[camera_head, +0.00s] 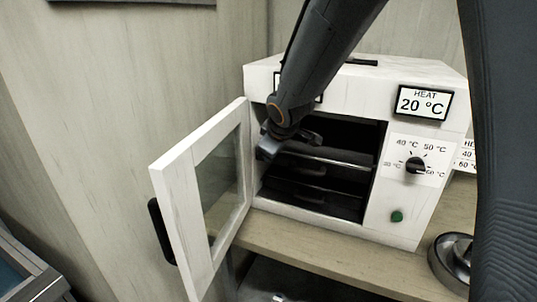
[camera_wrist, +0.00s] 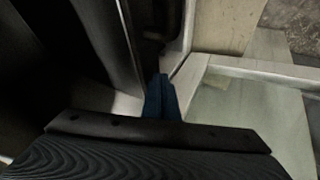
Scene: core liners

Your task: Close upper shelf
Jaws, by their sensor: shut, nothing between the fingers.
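A white heating oven stands with its dark chamber open. Inside, the upper shelf (camera_head: 335,162) shows a light metal front edge, and a lower shelf (camera_head: 312,187) sits beneath it. My gripper (camera_head: 266,153) is at the left side of the opening, close to the left end of the upper shelf; I cannot tell whether it touches. In the wrist view my gripper's blue fingers (camera_wrist: 162,98) are together and empty, beside a dark vertical part and a pale frame. My arm and wrist hide part of the upper chamber.
The glazed oven door (camera_head: 200,195) is swung open to the left, with a black handle (camera_head: 161,231). The control panel has a dial (camera_head: 416,166) and a green button (camera_head: 397,216). A round metal object (camera_head: 452,262) stands at the right of the wooden bench (camera_head: 300,254).

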